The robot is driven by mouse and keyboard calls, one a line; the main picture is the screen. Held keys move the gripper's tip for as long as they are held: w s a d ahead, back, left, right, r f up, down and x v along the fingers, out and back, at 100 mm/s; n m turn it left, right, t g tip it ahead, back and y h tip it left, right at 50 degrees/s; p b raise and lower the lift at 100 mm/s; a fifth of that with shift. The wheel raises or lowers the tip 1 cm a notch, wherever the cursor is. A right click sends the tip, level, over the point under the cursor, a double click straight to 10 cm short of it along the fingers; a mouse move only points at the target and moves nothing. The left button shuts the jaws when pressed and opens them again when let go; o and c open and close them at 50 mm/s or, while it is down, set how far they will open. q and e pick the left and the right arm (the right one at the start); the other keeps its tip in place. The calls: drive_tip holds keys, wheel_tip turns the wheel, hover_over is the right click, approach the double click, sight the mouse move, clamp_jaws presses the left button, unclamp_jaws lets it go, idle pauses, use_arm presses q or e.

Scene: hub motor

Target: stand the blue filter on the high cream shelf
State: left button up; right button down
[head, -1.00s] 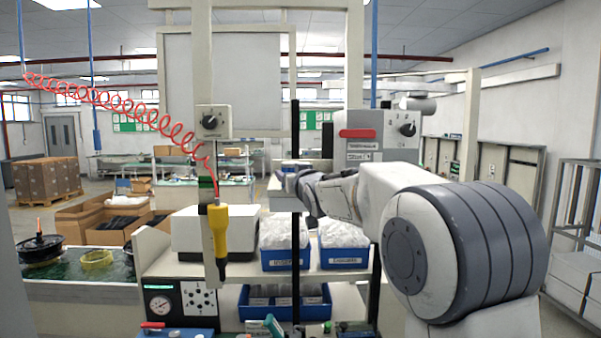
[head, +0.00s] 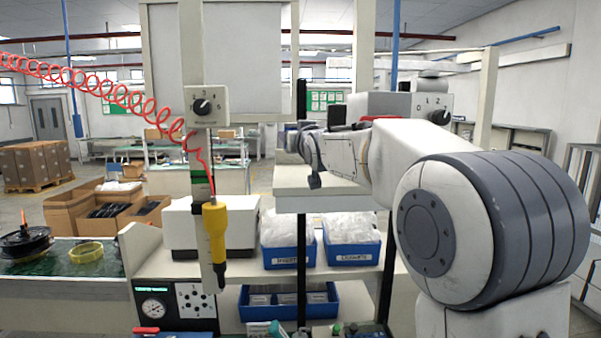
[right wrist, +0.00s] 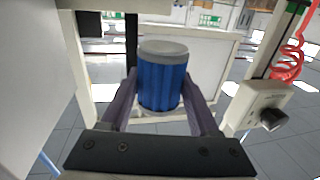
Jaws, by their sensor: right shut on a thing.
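The blue filter (right wrist: 162,87), a ribbed blue cylinder with pale grey end caps, stands upright between the fingers of my right gripper (right wrist: 160,100) in the right wrist view. The gripper is shut on it. In the head view my right gripper (head: 308,150) is at the left end of the arm, over the high cream shelf (head: 325,196); the filter is mostly hidden there. I cannot tell whether the filter's base touches the shelf. My left gripper is out of view.
A dark post (head: 301,245) rises in front of the shelf. A yellow tool (head: 216,235) hangs at the left from a red coiled hose (head: 120,97). Blue bins (head: 352,254) sit on the lower shelf. A grey control box (head: 384,106) stands behind the arm.

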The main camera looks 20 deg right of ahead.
drive_tip(key=shift+w+a+f, duration=0.15)
drive_tip(key=shift+f, duration=0.95)
wheel_tip(320, 180, down, 4)
drive_tip(key=shift+f+p, duration=0.1)
drive_tip(key=shift+p, duration=1)
drive_tip(key=shift+f, duration=0.15)
drive_tip(key=shift+f+b, duration=0.2)
drive_tip(key=shift+b, duration=0.15)
drive_tip(key=shift+c, duration=0.6)
unclamp_jaws()
drive_tip(key=shift+r, duration=0.1)
